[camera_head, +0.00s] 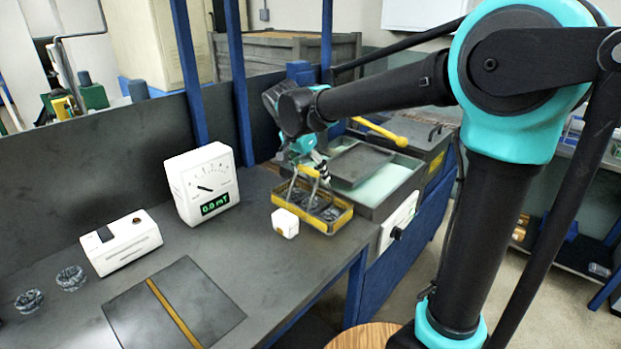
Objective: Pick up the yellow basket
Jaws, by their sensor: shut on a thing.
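My gripper partly hides the handle's top.
A small white box (285,223) stands close to the basket's front left. A gauge (202,185) reading 0.0 mT and a white device (121,243) stand further left. A machine basin (395,187) adjoins the basket's right.

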